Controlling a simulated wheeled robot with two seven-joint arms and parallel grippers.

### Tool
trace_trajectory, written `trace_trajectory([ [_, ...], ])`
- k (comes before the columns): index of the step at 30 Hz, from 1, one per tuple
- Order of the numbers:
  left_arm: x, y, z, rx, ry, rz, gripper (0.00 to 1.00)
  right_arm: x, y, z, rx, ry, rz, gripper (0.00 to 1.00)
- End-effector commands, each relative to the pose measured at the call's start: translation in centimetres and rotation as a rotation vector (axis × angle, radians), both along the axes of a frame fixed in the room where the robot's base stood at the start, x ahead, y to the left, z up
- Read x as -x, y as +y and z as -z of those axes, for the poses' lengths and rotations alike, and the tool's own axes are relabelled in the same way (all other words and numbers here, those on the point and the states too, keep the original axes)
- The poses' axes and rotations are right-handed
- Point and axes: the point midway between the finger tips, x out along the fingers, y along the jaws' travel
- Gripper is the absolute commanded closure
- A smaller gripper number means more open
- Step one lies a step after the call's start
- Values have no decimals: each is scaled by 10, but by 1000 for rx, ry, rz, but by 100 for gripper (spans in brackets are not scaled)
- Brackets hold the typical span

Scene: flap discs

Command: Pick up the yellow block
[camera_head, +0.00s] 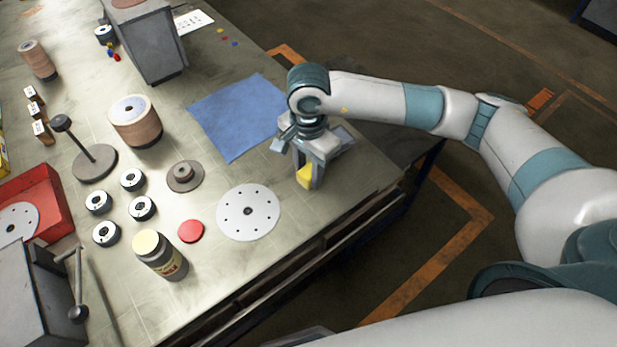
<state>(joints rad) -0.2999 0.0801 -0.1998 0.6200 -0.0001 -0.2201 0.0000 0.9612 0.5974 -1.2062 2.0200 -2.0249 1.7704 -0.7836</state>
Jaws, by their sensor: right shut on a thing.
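The yellow block (304,175) shows between the fingers of my right gripper (309,178), near the right edge of the workbench. The right gripper points down and is shut on the block. The fingers hide part of the block, and I cannot tell whether it touches the bench top. My left gripper is not in the view.
The workbench (215,290) holds a blue cloth (235,115), a white perforated disc (248,212), a red disc (191,231), a jar (160,255), several small black-and-white rings (142,208) and a red bin (45,205). The bench edge lies just right of my right gripper.

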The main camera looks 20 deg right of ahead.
Motion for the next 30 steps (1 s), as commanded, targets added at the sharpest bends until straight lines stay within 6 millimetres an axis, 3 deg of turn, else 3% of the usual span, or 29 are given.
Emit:
trace_trajectory([
  [2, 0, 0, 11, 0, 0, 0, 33, -1, 1, -10, -2, -7, -2, 91],
  [10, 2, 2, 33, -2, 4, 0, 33, 33, -40, -40, 1, -5, -1, 91],
  [15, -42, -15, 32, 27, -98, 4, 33, 51, -60, -58, 0, -4, 0, 91],
  [21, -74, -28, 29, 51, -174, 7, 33, 67, -78, -73, 0, -1, 1, 91],
  [30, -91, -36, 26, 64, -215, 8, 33, 77, -88, -83, 0, -1, -1, 91],
])
